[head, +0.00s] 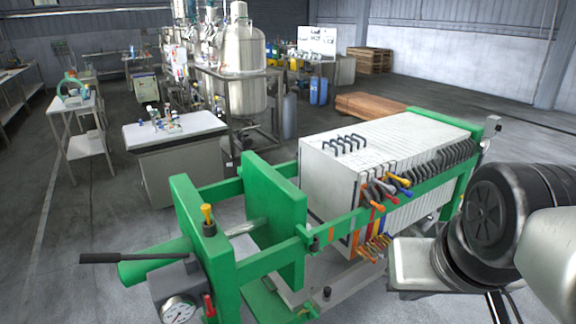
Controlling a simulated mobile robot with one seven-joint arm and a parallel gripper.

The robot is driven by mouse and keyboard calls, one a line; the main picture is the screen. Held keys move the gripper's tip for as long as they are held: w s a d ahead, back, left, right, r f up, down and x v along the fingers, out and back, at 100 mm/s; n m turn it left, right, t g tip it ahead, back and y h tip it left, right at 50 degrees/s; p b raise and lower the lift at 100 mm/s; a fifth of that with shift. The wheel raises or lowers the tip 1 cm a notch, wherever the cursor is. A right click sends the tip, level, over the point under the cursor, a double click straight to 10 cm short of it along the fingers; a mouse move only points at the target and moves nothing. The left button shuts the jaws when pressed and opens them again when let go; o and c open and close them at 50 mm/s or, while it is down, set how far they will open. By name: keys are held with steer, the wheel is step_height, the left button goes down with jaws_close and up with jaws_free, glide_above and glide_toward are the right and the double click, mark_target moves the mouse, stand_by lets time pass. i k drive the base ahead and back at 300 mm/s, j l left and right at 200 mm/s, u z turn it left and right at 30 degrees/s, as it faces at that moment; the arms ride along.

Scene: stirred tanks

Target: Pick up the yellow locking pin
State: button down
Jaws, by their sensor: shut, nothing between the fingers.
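A yellow-orange pin (207,213) stands upright at the top of the near green end frame of a filter press. It looks like the yellow locking pin; its lower part sits in a dark collar. My arm shows at the right edge, well to the right of the pin. My gripper is not in view, so I cannot see its fingers.
The green filter press frame (270,225) fills the foreground with white plates (390,150) and coloured valve handles. A black lever (120,258) and a pressure gauge (178,310) are beside the pin. Steel tanks (243,60) and a white-topped bench (175,128) stand behind.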

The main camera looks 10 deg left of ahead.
mark_target(206, 209)
steer(key=i+j+u, duration=0.25)
steer(key=u, duration=0.15)
steer(key=i+j+u, duration=0.1)
steer(key=i+u, duration=0.75)
